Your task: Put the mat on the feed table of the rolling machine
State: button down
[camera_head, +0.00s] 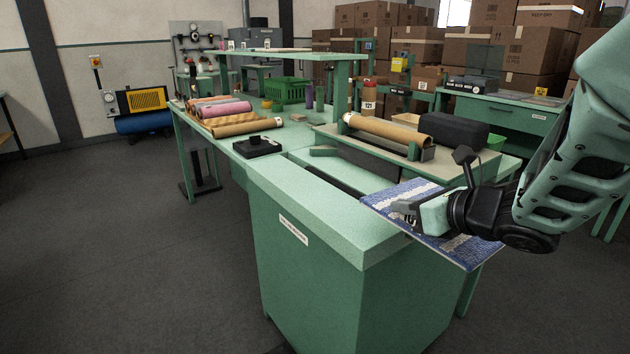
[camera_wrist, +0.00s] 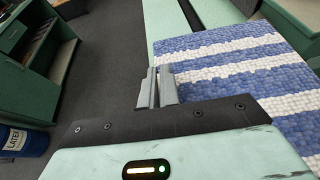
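The mat (camera_head: 462,250) is a thin, flat sheet with blue and white stripes and a pebbled surface. In the head view it lies level at the right corner of the green machine body (camera_head: 310,270), with part reaching past that corner. In the wrist view the mat (camera_wrist: 235,60) fills the upper right. My fingers (camera_wrist: 158,88) are close together at its left edge and look closed on it; the grip is partly hidden. The pale green top (camera_head: 320,210) is largely bare.
A black box (camera_head: 258,146) and several rolled mats (camera_head: 222,109) are on the long bench. Open floor (camera_head: 120,240) lies to the left. A blue latex drum (camera_wrist: 22,140) stands at the wrist view's left.

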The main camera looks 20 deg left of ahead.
aim_at(320, 184)
jog(key=i+j, duration=0.2)
jog(key=j, duration=0.15)
jog(key=i+j, duration=0.2)
jog(key=j, duration=0.2)
jog(key=i+j, duration=0.2)
jog(key=j, duration=0.15)
jog(key=i+j, duration=0.15)
jog(key=j, duration=0.25)
